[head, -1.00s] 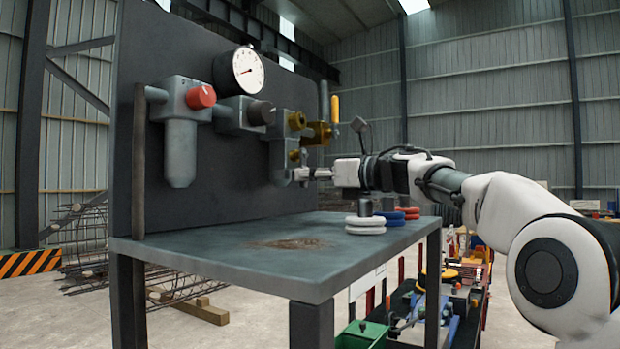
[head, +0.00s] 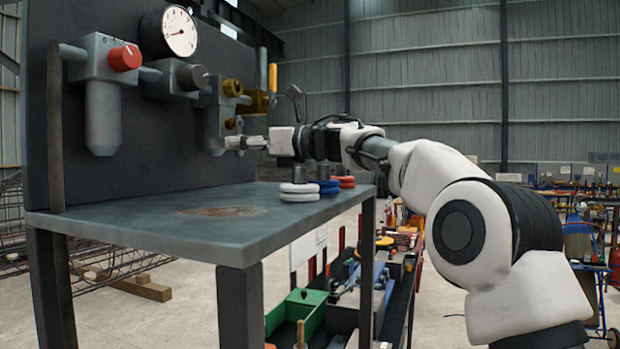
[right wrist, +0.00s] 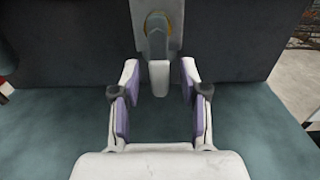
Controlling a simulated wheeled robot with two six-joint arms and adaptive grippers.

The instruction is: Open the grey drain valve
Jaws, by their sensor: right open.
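A grey block (head: 214,128) with brass fittings hangs on the dark upright panel. In the right wrist view a grey tapered lever (right wrist: 157,42) hangs down from a brass ring, with a pale grey end (right wrist: 159,76) below it; this looks like the drain valve. My right gripper (right wrist: 158,92) is open, with its two purple-padded fingers apart on either side of and just short of this end; I see no contact. In the head view the right gripper (head: 236,143) is at the block's lower right, and its fingertips are small there. My left gripper is not in view.
The panel also bears a red knob (head: 125,57), a dark knob (head: 193,77), a white gauge (head: 179,31) and a yellow handle (head: 272,77). White rings (head: 299,192), blue rings (head: 328,187) and red rings (head: 345,181) lie on the bench (head: 150,222) below my right arm.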

